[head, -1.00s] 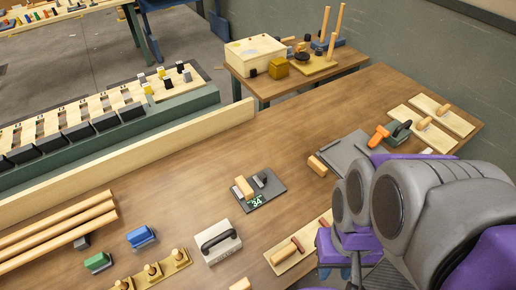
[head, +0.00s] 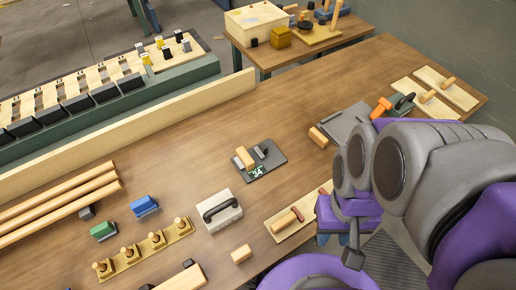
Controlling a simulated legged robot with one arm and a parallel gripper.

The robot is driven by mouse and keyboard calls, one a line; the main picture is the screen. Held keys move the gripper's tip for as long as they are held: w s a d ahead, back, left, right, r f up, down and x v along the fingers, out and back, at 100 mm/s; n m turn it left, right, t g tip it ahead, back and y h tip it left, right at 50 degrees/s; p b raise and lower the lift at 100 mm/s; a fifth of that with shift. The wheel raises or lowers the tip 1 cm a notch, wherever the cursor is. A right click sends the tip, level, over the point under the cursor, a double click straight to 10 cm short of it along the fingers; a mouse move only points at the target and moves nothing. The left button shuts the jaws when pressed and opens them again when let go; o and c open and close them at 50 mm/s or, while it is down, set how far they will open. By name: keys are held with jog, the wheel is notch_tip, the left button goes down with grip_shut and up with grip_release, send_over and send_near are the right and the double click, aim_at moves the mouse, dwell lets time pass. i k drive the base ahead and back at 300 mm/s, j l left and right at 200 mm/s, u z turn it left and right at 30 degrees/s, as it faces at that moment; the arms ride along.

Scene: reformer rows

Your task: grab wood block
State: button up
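Several light wood blocks show in the head view. One small block (head: 241,254) lies on the table near its front edge. Another wood block (head: 244,157) rests on a black plate (head: 262,171) marked 34. A third block (head: 318,136) lies against a grey plate at the right. Which one the task means, I cannot tell. My purple and grey arm fills the right side. What seems to be my gripper (head: 346,238) is at the table's front edge, right of the small block and apart from all blocks. Its fingers are not clear.
A white box with a black handle (head: 220,210) stands left of a board with a wooden roller (head: 290,217). A peg rack (head: 146,254), green and blue blocks and long dowels (head: 60,217) lie left. The table's middle (head: 200,140) is clear.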

aim_at(243, 154)
jog(key=k+j+u, duration=0.15)
jog(key=j, duration=0.25)
jog(key=k+j+u, duration=0.15)
jog(key=j, duration=0.25)
jog(key=k+j+u, duration=0.15)
jog(key=j, duration=0.25)
